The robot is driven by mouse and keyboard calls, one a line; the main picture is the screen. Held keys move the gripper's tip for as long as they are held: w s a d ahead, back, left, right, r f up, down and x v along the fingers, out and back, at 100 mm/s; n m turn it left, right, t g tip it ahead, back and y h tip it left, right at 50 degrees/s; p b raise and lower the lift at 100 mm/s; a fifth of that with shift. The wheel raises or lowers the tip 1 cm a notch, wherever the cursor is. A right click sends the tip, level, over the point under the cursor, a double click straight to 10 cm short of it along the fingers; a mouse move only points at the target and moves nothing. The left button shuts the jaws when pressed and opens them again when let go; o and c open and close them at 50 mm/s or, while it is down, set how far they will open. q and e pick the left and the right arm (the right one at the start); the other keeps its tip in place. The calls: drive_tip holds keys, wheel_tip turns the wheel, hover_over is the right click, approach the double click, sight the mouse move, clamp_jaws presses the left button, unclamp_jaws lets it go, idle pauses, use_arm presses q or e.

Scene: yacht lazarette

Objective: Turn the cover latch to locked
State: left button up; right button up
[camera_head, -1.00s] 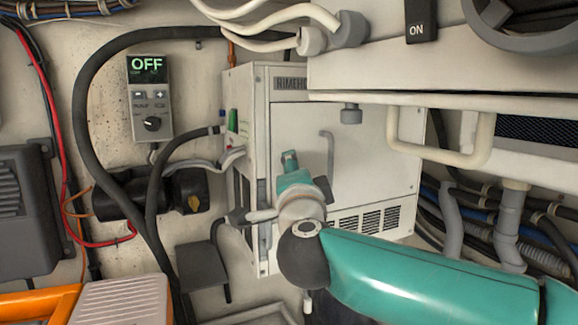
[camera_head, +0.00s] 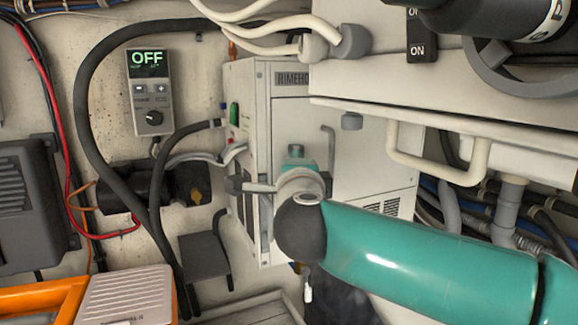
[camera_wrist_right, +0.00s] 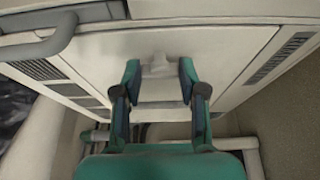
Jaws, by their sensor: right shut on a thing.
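The white cabinet (camera_head: 375,175) with a dark name plate and slotted vents stands in the middle of the head view. Its pale cover panel (camera_wrist_right: 85,62) fills much of the right wrist view. The small pale latch (camera_wrist_right: 158,66) on that cover sits between the teal fingertips of my right gripper (camera_wrist_right: 158,76), which is shut on it. In the head view my right gripper (camera_head: 294,155) is in front of the cabinet face, and the latch is hidden behind it. How far the latch is turned cannot be told. My left gripper is out of view.
A controller (camera_head: 150,92) reading OFF hangs on the left wall. Black hoses (camera_head: 82,110) loop beside the cabinet. A pale pipe handle (camera_head: 435,165) and white casing overhang at upper right. An orange case (camera_head: 40,302) is at lower left.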

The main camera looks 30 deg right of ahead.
drive_tip(key=shift+f, duration=0.2)
drive_tip(key=o, duration=1.1)
drive_tip(key=shift+w+d, duration=0.1)
drive_tip(key=shift+d, duration=0.05)
drive_tip(key=shift+o, duration=0.2)
drive_tip(key=shift+r, duration=0.15)
drive_tip(key=v, duration=1.2)
